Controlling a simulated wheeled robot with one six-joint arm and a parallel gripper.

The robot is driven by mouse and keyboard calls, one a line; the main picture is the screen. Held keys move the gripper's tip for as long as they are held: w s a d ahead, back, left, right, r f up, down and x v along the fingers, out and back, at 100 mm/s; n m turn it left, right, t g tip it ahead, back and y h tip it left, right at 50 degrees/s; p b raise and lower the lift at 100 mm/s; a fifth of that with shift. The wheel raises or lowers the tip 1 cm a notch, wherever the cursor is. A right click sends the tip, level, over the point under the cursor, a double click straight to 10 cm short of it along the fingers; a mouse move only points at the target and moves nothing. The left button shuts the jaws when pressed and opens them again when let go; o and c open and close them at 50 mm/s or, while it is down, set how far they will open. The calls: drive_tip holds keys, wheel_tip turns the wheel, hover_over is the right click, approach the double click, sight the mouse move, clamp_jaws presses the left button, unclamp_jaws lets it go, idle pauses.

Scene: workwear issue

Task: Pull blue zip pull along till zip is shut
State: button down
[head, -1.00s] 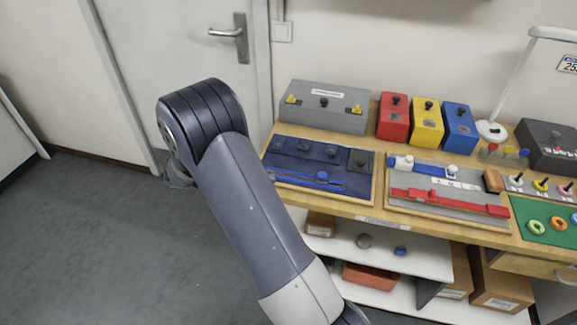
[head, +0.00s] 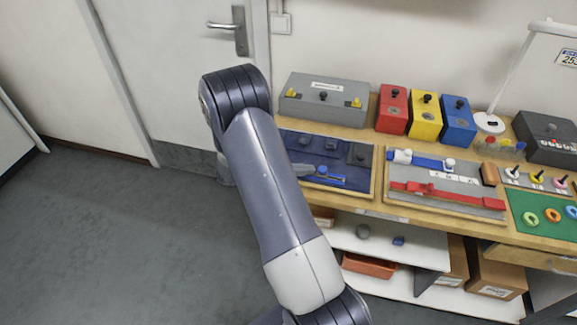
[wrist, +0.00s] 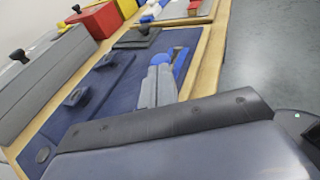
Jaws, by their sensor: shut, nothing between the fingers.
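The dark blue panel (head: 279,160) lies in a wooden frame at the left of the bench, with a bright blue zip strip along its front. The blue zip pull (head: 322,173) sits on that strip, near its middle. In the wrist view the pull (wrist: 161,57) shows just beyond my fingertips, with the blue strip (wrist: 180,65) beside them. My gripper (head: 308,170) is shut and empty, its tips low over the panel and close to the left of the pull. I cannot tell whether they touch. My arm hides the panel's left part.
A board with a red strip (head: 450,195) is right of the panel. Floor in front is clear.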

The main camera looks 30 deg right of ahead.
sight(324, 182)
drive_tip(key=shift+s+d+f, duration=0.15)
drive_tip(key=shift+s+d, duration=0.1)
drive_tip(key=shift+d, duration=0.25)
drive_tip(key=shift+s+d, duration=1.5)
drive_tip(key=shift+s, duration=0.3)
drive_tip(key=shift+w+a+r, duration=0.1)
drive_tip(key=shift+a+r, duration=0.15)
drive_tip(key=shift+a, duration=0.3)
drive_tip(key=b+v, duration=0.2)
drive_tip(key=v, duration=1.1)
drive_tip(key=shift+w, duration=0.2)
